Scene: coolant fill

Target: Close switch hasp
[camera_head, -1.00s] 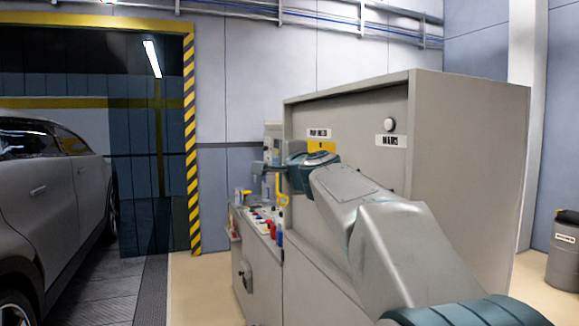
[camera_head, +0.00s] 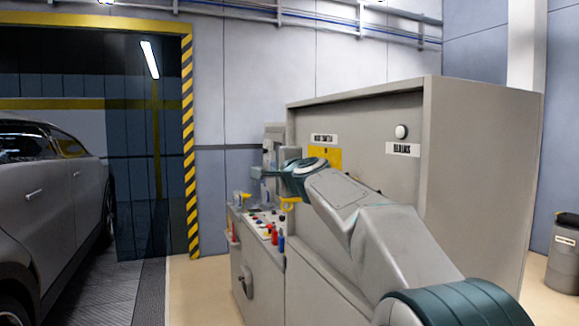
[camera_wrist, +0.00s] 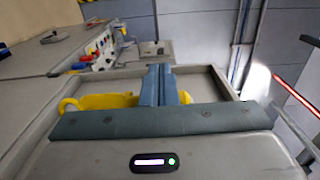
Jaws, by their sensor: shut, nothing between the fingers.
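My gripper (camera_head: 262,173) is shut and empty beside the left end of the grey cabinet. Its blue fingers (camera_wrist: 161,85) are together in the wrist view. A yellow part with a rounded, hooked end (camera_wrist: 98,102), perhaps the hasp, lies behind my fingers in the wrist view. My gripper body hides some of it, and I cannot tell whether my fingers touch it. In the head view a yellow piece (camera_head: 290,203) shows just below my wrist, and a yellow plate (camera_head: 333,153) is on the cabinet face, partly covered by my arm. The hasp's state is unclear.
The tall grey cabinet (camera_head: 480,180) stands at right, behind my arm. A car (camera_head: 45,215) is at left past a striped post (camera_head: 190,160). Open floor lies between.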

